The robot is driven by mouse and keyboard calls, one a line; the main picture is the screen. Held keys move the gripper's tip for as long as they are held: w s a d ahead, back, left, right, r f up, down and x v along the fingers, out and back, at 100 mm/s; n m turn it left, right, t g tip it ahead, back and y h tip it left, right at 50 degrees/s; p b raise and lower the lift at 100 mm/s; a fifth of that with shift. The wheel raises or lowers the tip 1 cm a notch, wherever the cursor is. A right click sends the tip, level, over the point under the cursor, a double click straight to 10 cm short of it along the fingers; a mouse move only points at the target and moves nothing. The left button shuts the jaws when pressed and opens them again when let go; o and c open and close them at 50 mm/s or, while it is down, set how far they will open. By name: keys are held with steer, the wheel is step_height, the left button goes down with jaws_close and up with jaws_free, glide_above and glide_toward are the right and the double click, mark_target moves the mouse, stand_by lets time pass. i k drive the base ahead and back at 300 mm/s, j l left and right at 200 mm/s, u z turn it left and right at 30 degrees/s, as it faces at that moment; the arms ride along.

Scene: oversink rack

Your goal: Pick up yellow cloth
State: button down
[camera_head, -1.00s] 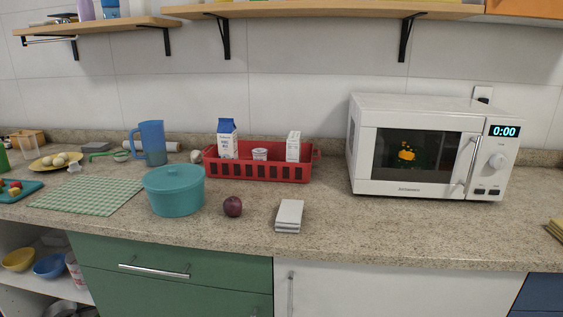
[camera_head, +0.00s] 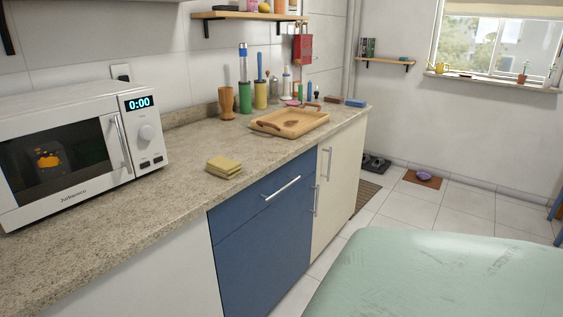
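The yellow cloth (camera_head: 224,167) is a small, folded, stacked square. It lies on the speckled stone counter (camera_head: 185,190) near the front edge, above the blue cabinet and to the right of the white microwave. Nothing covers it. My gripper is not in view.
The white microwave (camera_head: 82,140) stands at the left. A wooden tray (camera_head: 291,122) lies farther along the counter, with a wooden cup (camera_head: 226,103) and several upright bottles or utensils behind it. The counter around the cloth is clear. A pale green surface (camera_head: 430,275) fills the lower right.

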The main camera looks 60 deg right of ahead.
mark_target(224, 167)
steer(key=z, duration=1.4)
